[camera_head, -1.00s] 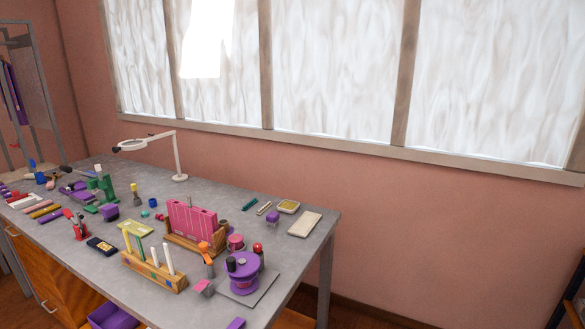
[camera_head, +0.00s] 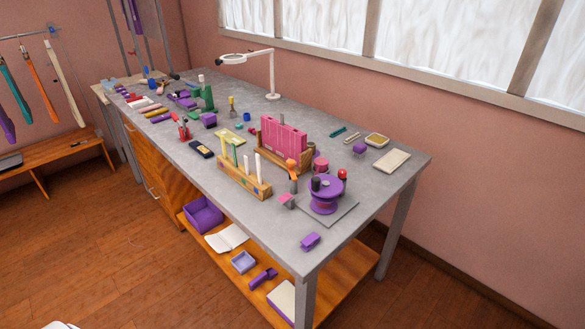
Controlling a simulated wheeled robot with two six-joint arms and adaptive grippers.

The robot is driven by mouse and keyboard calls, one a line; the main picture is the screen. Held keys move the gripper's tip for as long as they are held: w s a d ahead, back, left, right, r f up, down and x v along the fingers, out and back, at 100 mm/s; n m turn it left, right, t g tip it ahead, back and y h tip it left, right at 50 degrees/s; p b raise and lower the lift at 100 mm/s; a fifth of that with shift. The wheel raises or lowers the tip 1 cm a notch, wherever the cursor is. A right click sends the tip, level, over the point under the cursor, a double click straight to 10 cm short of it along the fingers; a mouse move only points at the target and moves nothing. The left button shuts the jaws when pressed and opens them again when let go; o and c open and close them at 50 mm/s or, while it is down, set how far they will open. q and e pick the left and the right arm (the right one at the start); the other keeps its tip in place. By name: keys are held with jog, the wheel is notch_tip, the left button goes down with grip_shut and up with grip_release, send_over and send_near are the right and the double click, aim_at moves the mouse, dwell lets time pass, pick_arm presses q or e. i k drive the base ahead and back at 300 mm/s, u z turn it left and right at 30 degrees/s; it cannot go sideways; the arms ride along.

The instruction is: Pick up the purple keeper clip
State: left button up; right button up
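Several purple things are in view, and I cannot tell for certain which one is the keeper clip. A small purple block-like piece (camera_head: 310,241) lies alone near the front right corner of the grey table. A purple piece with an arm-like shape (camera_head: 263,277) lies on the wooden lower shelf. A small purple block (camera_head: 359,149) stands near the table's back edge. Neither of my grippers shows in the head view, so their state is hidden.
The grey worktable (camera_head: 375,195) holds a purple spool-like device (camera_head: 324,194), a wooden rack (camera_head: 243,181), a pink block holder (camera_head: 283,140) and a magnifier lamp (camera_head: 272,75). The lower shelf holds a purple bin (camera_head: 203,215). The wooden floor (camera_head: 120,260) in front is open.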

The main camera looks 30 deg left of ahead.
aim_at(310, 241)
jog(key=z, duration=0.8)
jog(key=i, duration=2.8)
jog(key=u, duration=3.95)
